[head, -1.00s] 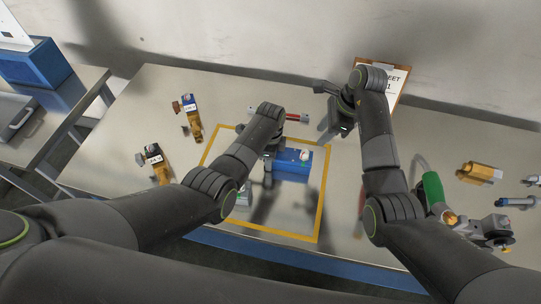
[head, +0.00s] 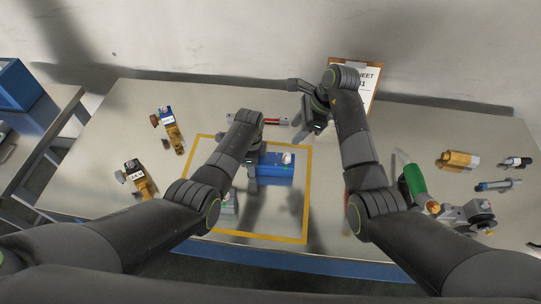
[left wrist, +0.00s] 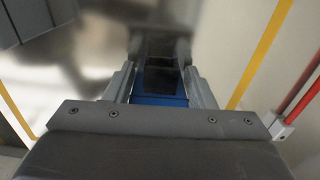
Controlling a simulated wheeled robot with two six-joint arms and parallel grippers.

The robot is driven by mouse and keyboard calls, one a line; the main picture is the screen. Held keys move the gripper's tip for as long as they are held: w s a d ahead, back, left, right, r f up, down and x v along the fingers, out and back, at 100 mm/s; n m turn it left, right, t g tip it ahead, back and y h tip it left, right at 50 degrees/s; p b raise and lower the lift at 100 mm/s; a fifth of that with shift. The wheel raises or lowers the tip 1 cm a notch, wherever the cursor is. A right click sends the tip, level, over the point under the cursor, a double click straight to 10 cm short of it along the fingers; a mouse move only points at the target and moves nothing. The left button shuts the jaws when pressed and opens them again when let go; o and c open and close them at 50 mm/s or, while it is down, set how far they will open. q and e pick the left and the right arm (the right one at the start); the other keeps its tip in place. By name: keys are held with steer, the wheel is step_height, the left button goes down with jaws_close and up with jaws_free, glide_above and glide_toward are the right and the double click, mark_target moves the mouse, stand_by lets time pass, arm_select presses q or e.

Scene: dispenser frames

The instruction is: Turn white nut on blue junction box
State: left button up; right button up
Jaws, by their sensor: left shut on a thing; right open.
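The blue junction box (head: 274,171) lies inside the yellow outline on the table, partly hidden by my left arm. A small white round piece, apparently the white nut (head: 287,158), sits on its top near the right end. My left gripper (head: 251,170) is at the box's left end, mostly hidden by its own arm. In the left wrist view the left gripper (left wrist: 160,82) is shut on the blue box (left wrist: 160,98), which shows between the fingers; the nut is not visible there. My right gripper (head: 310,132) is open and empty, behind and right of the box.
A clipboard (head: 368,78) leans at the wall behind my right arm. A red-handled tool (head: 272,121) lies behind the box. A green-bodied tool (head: 415,181) and several fittings lie at right. Two labelled brass pieces, one nearer (head: 141,182) and one farther (head: 172,136), lie at left.

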steer(key=w+a+r+m+t+y, duration=0.4)
steer(key=w+a+r+m+y, duration=0.1)
steer(key=r, duration=0.3)
steer(key=w+a+r+m+t+y, duration=0.4)
steer(key=w+a+r+m+t, duration=0.15)
steer(key=r, duration=0.25)
steer(key=w+d+r+m+t+h, duration=0.3)
steer(key=d+r+m+t+h, duration=0.25)
steer(key=m, duration=0.65)
steer(key=w+d+r+m+t+h, duration=0.4)
steer(key=m+t, duration=0.2)
steer(key=m, duration=0.5)
steer(key=d+f+m+g+h, duration=0.3)
steer(key=d+f+m+h, duration=0.3)
steer(key=m, duration=0.6)
steer(key=m+g+y, duration=0.2)
steer(key=m+g, duration=1.2)
steer(key=g, duration=0.4)
glide_toward(287, 155)
step_height(287, 155, down, 9)
steer(key=shift+w+a+r, duration=0.1)
steer(key=shift+w+a, duration=0.05)
